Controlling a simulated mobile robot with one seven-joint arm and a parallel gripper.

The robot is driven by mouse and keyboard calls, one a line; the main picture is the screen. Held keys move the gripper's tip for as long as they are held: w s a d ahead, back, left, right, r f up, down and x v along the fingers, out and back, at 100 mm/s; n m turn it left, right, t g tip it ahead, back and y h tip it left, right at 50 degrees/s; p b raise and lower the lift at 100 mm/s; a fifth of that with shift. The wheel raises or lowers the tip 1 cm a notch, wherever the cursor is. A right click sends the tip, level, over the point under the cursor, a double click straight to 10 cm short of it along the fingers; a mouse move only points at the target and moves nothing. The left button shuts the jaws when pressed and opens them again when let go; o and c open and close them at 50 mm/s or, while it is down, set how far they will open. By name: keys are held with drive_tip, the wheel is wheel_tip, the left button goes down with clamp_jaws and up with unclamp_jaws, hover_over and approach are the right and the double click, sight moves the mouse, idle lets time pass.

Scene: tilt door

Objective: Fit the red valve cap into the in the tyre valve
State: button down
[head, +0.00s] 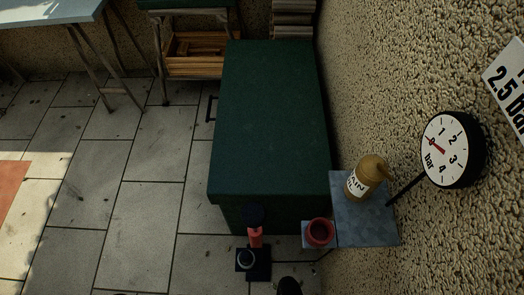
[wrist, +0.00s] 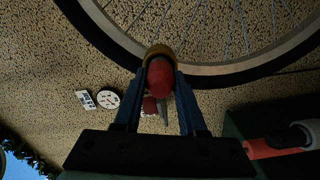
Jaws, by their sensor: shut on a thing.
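In the wrist view, my gripper (wrist: 160,84) is shut on the red valve cap (wrist: 160,76), a small rounded red piece held between its two blue-grey fingertips. A brass-coloured rounded thing (wrist: 158,51) shows just beyond the cap, at the tyre's inner edge. I cannot tell whether it is the valve or whether the cap touches it. The wheel's black tyre (wrist: 95,30) curves across the top, with a pale rim (wrist: 215,68) and thin spokes. The wheel is outside the head view, and the cap and my fingers cannot be made out there.
A dark green chest (head: 270,120) stands against the rough wall. A round gauge (head: 447,150) juts from the wall. A red-handled pump (head: 255,238) stands below. Paving at left is mostly clear.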

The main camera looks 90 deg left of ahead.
drive_tip(key=shift+w, duration=0.35)
drive_tip(key=shift+c, duration=2)
unclamp_jaws()
drive_tip(key=s+b, duration=0.2)
drive_tip(key=s, duration=1.1)
drive_tip(key=shift+a+b, duration=0.4)
drive_tip(key=shift+a, duration=0.05)
